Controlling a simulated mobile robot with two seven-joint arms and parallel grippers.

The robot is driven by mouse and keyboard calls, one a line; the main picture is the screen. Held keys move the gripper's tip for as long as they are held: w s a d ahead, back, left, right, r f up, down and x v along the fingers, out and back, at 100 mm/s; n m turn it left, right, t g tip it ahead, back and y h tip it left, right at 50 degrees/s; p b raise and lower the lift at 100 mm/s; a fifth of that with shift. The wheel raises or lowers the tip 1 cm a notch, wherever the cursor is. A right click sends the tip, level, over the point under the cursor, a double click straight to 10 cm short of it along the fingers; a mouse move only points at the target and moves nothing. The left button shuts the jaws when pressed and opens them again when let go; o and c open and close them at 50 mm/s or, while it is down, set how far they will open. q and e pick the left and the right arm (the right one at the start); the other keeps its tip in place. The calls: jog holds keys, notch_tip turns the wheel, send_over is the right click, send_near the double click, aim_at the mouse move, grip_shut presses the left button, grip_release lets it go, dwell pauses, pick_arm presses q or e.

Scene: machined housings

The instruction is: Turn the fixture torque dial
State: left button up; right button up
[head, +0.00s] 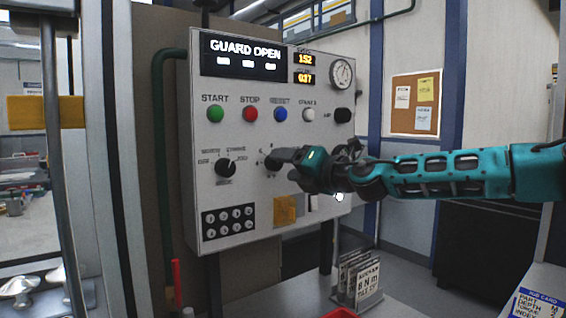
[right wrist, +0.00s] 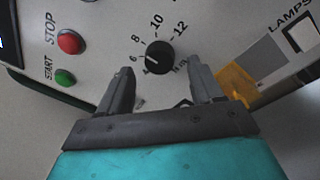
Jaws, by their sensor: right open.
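The torque dial (right wrist: 160,57) is a round black knob on the light grey panel, with 6, 8, 10 and 12 printed around it and "N m" beside it. A pale mark shows on its left side. My left gripper is not in view.
The control panel (head: 262,215) has a green start button (head: 215,114), a red stop button (head: 250,114), a blue reset button (head: 280,114) and a black selector knob (head: 225,167). A yellow part (head: 285,210) is below the dial. A card holder (head: 358,282) stands on the bench.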

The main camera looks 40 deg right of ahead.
aim_at(274, 163)
jog(key=shift+w, duration=1.1)
jog(key=c, duration=1.1)
jog(key=shift+o, duration=0.2)
